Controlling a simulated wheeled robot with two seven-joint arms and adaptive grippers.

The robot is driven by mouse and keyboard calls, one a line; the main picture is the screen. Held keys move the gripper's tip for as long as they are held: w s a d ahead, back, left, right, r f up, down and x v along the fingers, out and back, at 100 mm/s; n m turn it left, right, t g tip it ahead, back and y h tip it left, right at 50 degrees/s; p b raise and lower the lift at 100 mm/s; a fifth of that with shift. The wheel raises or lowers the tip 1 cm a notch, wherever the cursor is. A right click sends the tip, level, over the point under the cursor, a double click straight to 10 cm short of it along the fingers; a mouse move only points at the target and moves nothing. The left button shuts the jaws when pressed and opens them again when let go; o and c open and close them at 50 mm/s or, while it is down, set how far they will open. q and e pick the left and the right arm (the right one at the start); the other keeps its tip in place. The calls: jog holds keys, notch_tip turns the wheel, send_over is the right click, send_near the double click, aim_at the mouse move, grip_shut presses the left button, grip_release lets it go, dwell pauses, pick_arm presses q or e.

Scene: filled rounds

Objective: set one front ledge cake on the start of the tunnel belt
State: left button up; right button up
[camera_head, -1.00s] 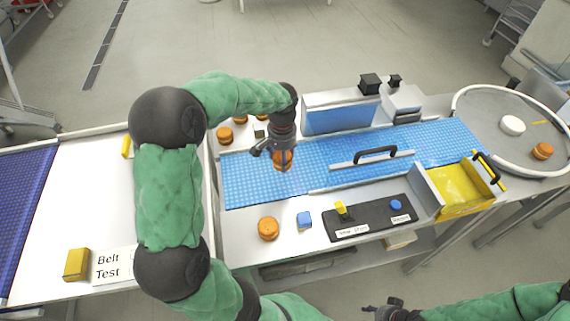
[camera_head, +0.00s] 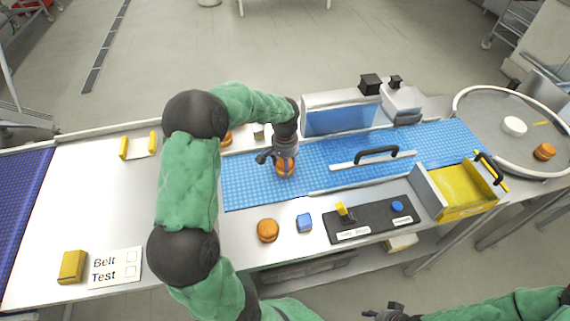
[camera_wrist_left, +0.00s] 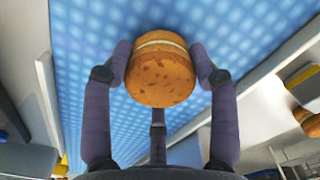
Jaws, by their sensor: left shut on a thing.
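My left gripper (camera_head: 285,163) is shut on an orange-brown filled cake (camera_head: 285,168) with a pale band of filling. In the left wrist view the cake (camera_wrist_left: 160,70) sits between the fingers, over the blue belt. The blue tunnel belt (camera_head: 245,181) runs left to right, and the held cake is over its left part; I cannot tell if it touches the belt. Another cake (camera_head: 268,230) stands on the front ledge (camera_head: 245,250). My right gripper (camera_head: 383,313) is at the bottom edge, and its fingers are too unclear to judge.
A blue cube (camera_head: 304,222) and a black control panel (camera_head: 370,221) lie on the front ledge. A tunnel housing (camera_head: 340,115) stands behind the belt. A yellow tray (camera_head: 462,190) is at the right. A round table (camera_head: 480,115) carries a white piece (camera_head: 514,126) and a cake (camera_head: 544,151).

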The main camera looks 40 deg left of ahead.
pick_arm(q)
jog(key=shift+f, duration=0.15)
jog(key=o, duration=0.8)
notch_tip(320, 180, up, 12)
jog(key=shift+r+p, duration=0.15)
jog(key=shift+p, duration=1.1)
